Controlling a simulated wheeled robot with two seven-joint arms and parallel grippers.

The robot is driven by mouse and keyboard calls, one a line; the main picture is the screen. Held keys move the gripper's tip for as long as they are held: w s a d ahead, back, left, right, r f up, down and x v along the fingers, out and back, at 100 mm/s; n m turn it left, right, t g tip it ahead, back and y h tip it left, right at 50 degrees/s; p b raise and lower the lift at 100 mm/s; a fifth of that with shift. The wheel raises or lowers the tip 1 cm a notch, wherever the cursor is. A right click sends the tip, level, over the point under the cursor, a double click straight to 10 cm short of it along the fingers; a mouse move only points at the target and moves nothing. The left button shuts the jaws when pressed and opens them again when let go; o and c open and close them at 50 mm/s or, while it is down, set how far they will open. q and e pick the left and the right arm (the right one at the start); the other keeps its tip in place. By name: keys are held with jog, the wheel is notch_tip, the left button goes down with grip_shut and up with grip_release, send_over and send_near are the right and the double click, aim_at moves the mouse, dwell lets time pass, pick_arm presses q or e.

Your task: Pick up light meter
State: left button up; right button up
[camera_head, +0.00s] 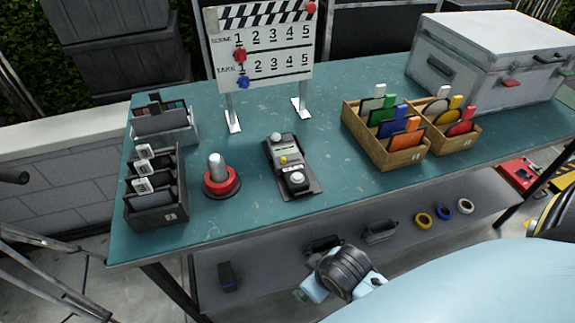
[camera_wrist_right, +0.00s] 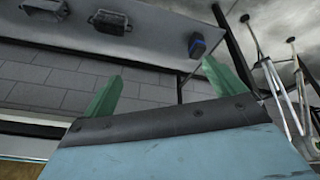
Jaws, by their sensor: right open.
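The light meter (camera_head: 289,165), a dark handheld device with a pale ball on top, a small display, a yellow button and a white dial, lies in a dark cradle in the middle of the teal table (camera_head: 235,215). My right gripper (camera_wrist_right: 162,72) is open and empty, its two green fingers spread apart in the wrist view. In the head view my right wrist shows low in front of the table, below the meter and apart from it; its fingers cannot be made out there. The meter does not show in the wrist view. My left gripper is not in view.
A red-based button (camera_head: 221,179) and a black card rack (camera_head: 157,200) stand left of the meter. A clapperboard (camera_head: 262,50) stands behind it. Wooden card boxes (camera_head: 405,155) and a white case (camera_head: 485,62) are right. The lower shelf (camera_head: 275,280) holds a blue-black box (camera_head: 229,276).

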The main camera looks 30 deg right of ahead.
jog(key=w+a+r+n+t, duration=0.2)
jog(key=w+r+n+t, duration=0.4)
jog(key=w+r, duration=0.55)
jog(key=w+a+r+n+t, duration=0.1)
jog(key=w+r+n+t, duration=0.6)
jog(key=r, duration=0.7)
jog(key=a+r+n+g+y, duration=0.2)
jog(key=a+r+n+y, duration=0.3)
jog(key=n, duration=0.5)
jog(key=w+a+r+n+g+y, duration=0.1)
jog(key=a+r+n+g+y, duration=0.15)
jog(key=a+n+y, duration=0.45)
jog(key=a+r+n+g+y, duration=0.3)
jog(key=n+y, duration=0.4)
jog(key=n, duration=0.6)
jog(key=n+g+h, duration=1)
jog(key=n+h, duration=0.9)
jog(key=n, duration=0.4)
send_over(291, 164)
notch_tip(291, 164, down, 17)
jog(key=shift+a+f+b, duration=0.15)
jog(key=shift+b, duration=0.3)
jog(key=shift+f, duration=2.9)
jog(key=c, duration=1.3)
